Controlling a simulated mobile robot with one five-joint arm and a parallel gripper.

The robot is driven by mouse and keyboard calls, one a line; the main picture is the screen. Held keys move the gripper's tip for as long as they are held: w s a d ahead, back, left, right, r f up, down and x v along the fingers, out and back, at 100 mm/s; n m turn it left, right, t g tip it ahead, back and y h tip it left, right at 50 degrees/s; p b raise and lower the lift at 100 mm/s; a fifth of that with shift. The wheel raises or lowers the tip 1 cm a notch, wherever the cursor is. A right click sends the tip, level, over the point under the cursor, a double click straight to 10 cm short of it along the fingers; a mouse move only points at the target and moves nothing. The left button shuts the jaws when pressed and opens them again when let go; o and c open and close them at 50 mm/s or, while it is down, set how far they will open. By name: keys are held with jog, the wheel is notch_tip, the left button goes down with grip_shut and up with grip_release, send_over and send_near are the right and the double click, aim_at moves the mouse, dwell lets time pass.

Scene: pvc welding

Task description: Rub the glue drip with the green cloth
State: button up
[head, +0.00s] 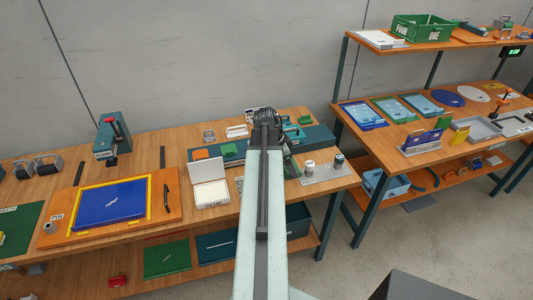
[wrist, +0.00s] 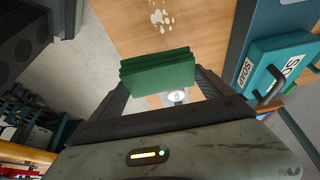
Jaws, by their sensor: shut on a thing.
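My gripper (wrist: 160,80) is shut on the green cloth (wrist: 157,68), a folded dark green block between its fingers in the wrist view. The glue drip (wrist: 161,18) shows as several pale spots on the wooden table top, just beyond the cloth at the top of the wrist view. The cloth and the drip look apart in the picture; the height of the cloth above the wood is hard to tell. In the head view my arm covers most of the gripper, and I cannot make out the drip there.
A teal box marked SOAP (wrist: 272,72) is at the right of the wrist view. A pale plate with small cups (head: 328,172) stands at the bench's right end. A white open box (head: 209,190) and a blue sheet on an orange board (head: 110,204) lie left of my arm.

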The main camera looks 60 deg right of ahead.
jog(key=shift+w, duration=0.2)
jog(key=shift+s, duration=0.1)
jog(key=shift+w+d+m, duration=0.5)
jog(key=shift+w+d, duration=0.35)
jog(key=shift+w, duration=0.2)
jog(key=shift+s+a, duration=0.1)
jog(key=shift+a, duration=0.05)
